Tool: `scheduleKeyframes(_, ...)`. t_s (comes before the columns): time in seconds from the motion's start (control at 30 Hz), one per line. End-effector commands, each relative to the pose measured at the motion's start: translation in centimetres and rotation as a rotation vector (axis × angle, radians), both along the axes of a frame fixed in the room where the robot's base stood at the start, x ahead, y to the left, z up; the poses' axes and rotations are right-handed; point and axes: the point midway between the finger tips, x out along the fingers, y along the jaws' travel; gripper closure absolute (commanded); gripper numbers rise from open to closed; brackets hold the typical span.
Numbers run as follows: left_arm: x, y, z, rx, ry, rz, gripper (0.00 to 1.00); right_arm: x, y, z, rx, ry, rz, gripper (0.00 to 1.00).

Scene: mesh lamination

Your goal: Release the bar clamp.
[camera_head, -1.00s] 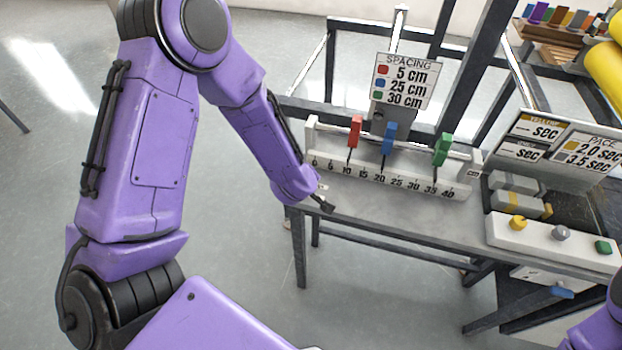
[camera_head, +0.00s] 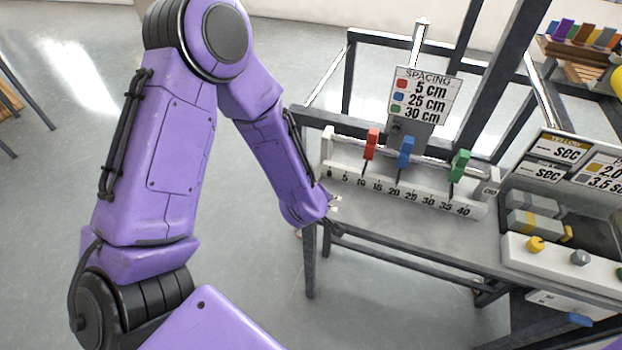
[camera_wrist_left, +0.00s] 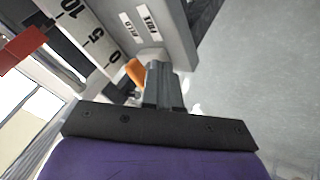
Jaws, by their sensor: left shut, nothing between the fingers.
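My left gripper (camera_head: 337,228) is at the left front end of the white numbered rail (camera_head: 405,192), near the bench edge. In the left wrist view its grey fingers (camera_wrist_left: 163,78) are together with nothing between them. An orange piece (camera_wrist_left: 136,72), possibly the clamp's lever, shows just beside the fingertips; the fingers partly cover it, and I cannot tell whether they touch. My right gripper is out of view.
Red (camera_head: 371,144), blue (camera_head: 405,152) and green (camera_head: 460,165) markers stand along the rail. The spacing sign (camera_head: 426,97) is behind it. A button box (camera_head: 560,262) stands to the right. Dark frame posts rise behind the bench. Open floor lies left of it.

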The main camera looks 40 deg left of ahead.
Motion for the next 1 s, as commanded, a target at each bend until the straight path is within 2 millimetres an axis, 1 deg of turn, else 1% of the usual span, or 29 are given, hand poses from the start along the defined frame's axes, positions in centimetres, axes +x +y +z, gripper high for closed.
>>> scheduleKeyframes(0.03, -0.6, -0.6, 0.4, -0.001, 0.0, -0.007, 1.0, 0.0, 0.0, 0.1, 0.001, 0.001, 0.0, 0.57)
scheduleKeyframes(0.1, -1.1, -1.6, 2.0, 0.001, -0.003, -0.009, 1.0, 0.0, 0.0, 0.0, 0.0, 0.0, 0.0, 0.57)
scheduleKeyframes(0.3, -3.1, -3.3, 5.8, 0.001, 0.0, 0.006, 1.0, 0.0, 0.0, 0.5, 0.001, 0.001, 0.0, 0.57)
scheduleKeyframes(0.4, -3.7, -4.0, 7.0, 0.0, 0.003, 0.009, 1.0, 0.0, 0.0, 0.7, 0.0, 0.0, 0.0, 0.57)
scheduleKeyframes(0.5, -4.1, -4.4, 7.7, 0.001, 0.004, 0.009, 1.0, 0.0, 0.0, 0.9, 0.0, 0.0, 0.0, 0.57)
scheduleKeyframes(0.6, -4.3, -4.6, 7.9, 0.002, 0.005, 0.009, 1.0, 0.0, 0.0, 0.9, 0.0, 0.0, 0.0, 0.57)
scheduleKeyframes(1.0, -4.2, -4.8, 7.9, 0.001, 0.007, 0.007, 1.0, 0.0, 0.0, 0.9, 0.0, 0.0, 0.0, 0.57)
